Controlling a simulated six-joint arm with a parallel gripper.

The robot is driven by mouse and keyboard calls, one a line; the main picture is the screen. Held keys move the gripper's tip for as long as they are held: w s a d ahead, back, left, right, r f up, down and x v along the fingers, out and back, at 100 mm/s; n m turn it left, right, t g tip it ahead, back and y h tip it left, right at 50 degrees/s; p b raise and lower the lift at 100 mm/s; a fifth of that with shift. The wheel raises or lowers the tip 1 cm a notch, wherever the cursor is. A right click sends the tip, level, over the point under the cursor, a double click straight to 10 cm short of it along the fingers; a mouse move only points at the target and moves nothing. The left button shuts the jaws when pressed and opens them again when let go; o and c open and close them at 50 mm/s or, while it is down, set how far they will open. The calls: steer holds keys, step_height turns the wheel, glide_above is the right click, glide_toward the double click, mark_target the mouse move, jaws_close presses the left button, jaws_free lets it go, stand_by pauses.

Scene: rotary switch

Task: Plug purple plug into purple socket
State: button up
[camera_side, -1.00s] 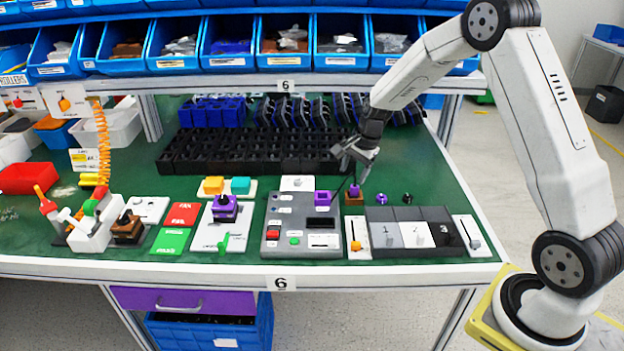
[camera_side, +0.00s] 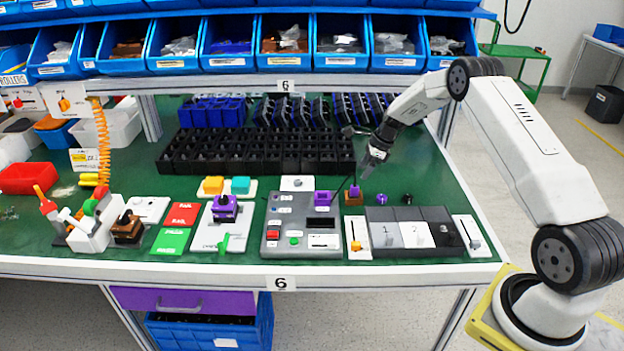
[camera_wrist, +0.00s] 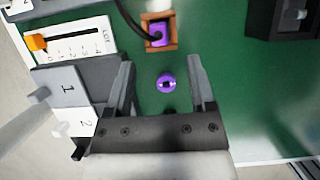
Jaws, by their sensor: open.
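The purple plug (camera_side: 354,189) sits in a small brown holder (camera_side: 354,200), with a black cable running from it. In the wrist view the plug (camera_wrist: 156,36) is at the top, inside the square brown holder (camera_wrist: 172,30). The purple socket (camera_side: 322,197) appears to be the purple block on the grey control panel (camera_side: 302,214). My gripper (camera_side: 370,168) is near the plug, slightly to its right in the side view. In the wrist view my gripper (camera_wrist: 163,77) is open and empty. The plug lies beyond its fingertips.
A round purple knob (camera_wrist: 167,84) shows between the fingers, and right of the plug in the side view (camera_side: 381,199). Grey blocks with numbers (camera_side: 417,230) and a slider (camera_side: 357,238) stand nearby. A black rack (camera_side: 255,151) stands behind. Green mat is clear to the right.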

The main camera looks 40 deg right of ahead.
mark_target(356, 184)
steer(key=shift+x, duration=1.05)
steer(key=shift+f, duration=0.1)
steer(key=shift+x, duration=2.5)
steer(key=shift+s+a, duration=0.1)
jaws_close()
